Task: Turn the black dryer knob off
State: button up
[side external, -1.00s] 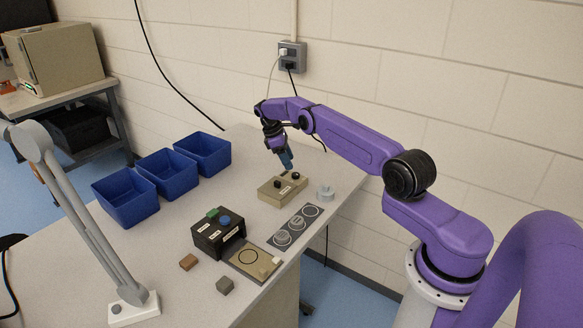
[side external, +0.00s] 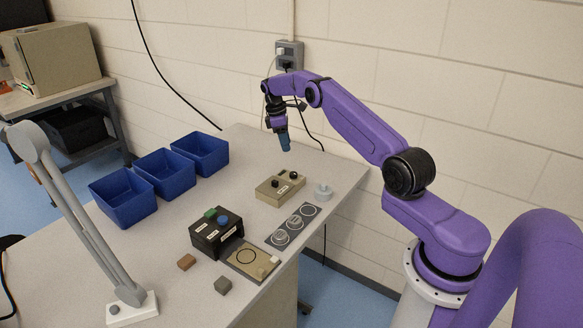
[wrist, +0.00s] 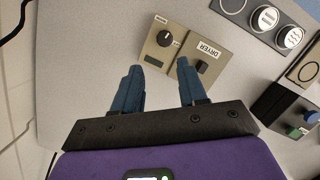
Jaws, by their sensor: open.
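The beige dryer box (side external: 268,198) stands on the table and also shows in the wrist view (wrist: 181,50). Its black dryer knob (wrist: 201,66) is beside the DRYER label, close to the right fingertip in that picture. A second, round black knob (wrist: 164,38) with a pale mark and a small dark display are on the other half of the box. I cannot tell the dryer knob's setting. My gripper (wrist: 158,67) is open and empty, its two blue fingers apart. In the side view my gripper (side external: 286,149) hangs above and behind the box, touching nothing.
A black press (side external: 217,235) with green and blue buttons stands nearer. Blue bins (side external: 121,199) line the left. The table behind the box is clear.

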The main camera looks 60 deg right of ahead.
notch_tip(320, 180, up, 6)
jog(key=t+y, duration=0.1)
jog(key=t, duration=0.1)
send_over(293, 173)
notch_tip(293, 173, down, 17)
jog(key=shift+f, duration=0.1)
dwell(0.4)
jog(key=c, duration=0.8)
